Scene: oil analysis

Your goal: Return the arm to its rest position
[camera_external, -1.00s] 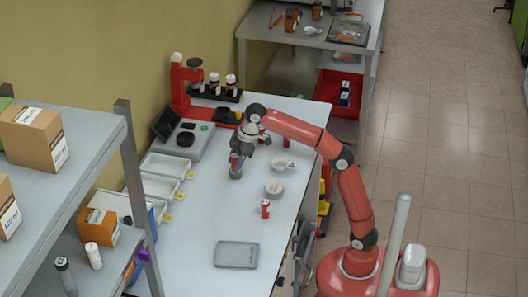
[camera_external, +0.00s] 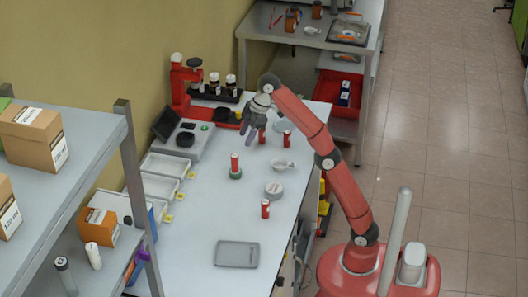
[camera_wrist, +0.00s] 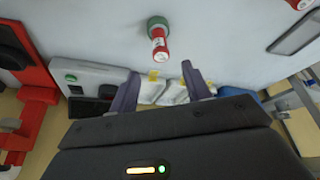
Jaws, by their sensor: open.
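My red arm (camera_external: 325,155) rises from its base and reaches over the white bench (camera_external: 200,215). My gripper (camera_external: 250,142) is open and empty above the bench, up and to the right of a red-and-white vial (camera_external: 235,160). The vial stands upright in a small green holder (camera_external: 235,174). In the wrist view my gripper's fingers (camera_wrist: 160,82) are spread, and the vial (camera_wrist: 159,42) is beyond their tips, apart from both.
Other red vials stand near a white dish (camera_external: 283,165) and a round grey piece (camera_external: 274,190). White trays (camera_external: 165,167), a scale-like device (camera_external: 185,140) and a red stand (camera_external: 180,90) line the wall side.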

